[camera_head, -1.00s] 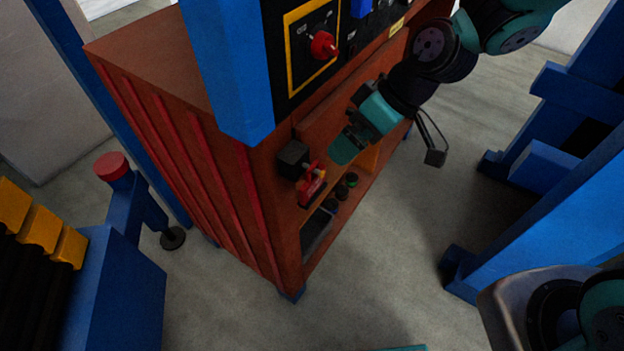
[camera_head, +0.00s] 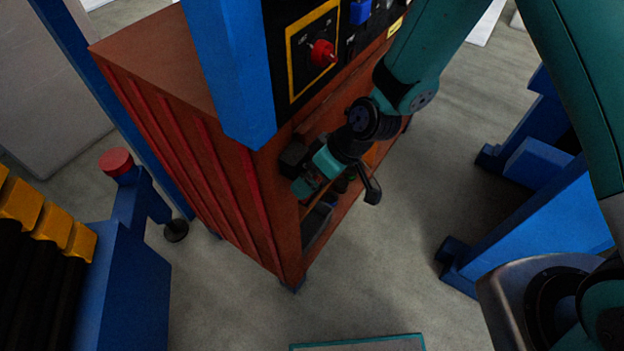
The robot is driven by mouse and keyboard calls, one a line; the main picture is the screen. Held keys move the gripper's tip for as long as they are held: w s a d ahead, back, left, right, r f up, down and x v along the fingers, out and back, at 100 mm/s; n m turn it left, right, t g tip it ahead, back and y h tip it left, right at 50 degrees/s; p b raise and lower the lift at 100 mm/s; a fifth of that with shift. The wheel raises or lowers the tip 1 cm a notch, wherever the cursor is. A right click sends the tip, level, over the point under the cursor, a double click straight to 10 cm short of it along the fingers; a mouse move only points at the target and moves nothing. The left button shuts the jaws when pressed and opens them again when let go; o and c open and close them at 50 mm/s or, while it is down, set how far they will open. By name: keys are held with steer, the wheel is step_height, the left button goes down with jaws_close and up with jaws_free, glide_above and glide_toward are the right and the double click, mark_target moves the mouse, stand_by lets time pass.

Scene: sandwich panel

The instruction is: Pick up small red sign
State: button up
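My gripper (camera_head: 303,187) is at the front of the red-brown cabinet (camera_head: 213,172), over its small shelf and just beside a black block (camera_head: 293,156). The small red sign is not clearly visible now, because my gripper and wrist cover the spot where it stood beside the block. I cannot tell whether the fingers touch it or whether they are open or shut.
A control panel with a red rotary switch (camera_head: 322,53) and a blue post (camera_head: 228,75) stand close above the shelf. Dark knobs partly show below my wrist. Blue frames (camera_head: 545,205) stand at right. The grey floor (camera_head: 400,230) between is clear.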

steer(key=c, duration=0.6)
steer(key=shift+c, duration=0.2)
steer(key=shift+w+r+b, duration=0.1)
steer(key=shift+b, duration=0.4)
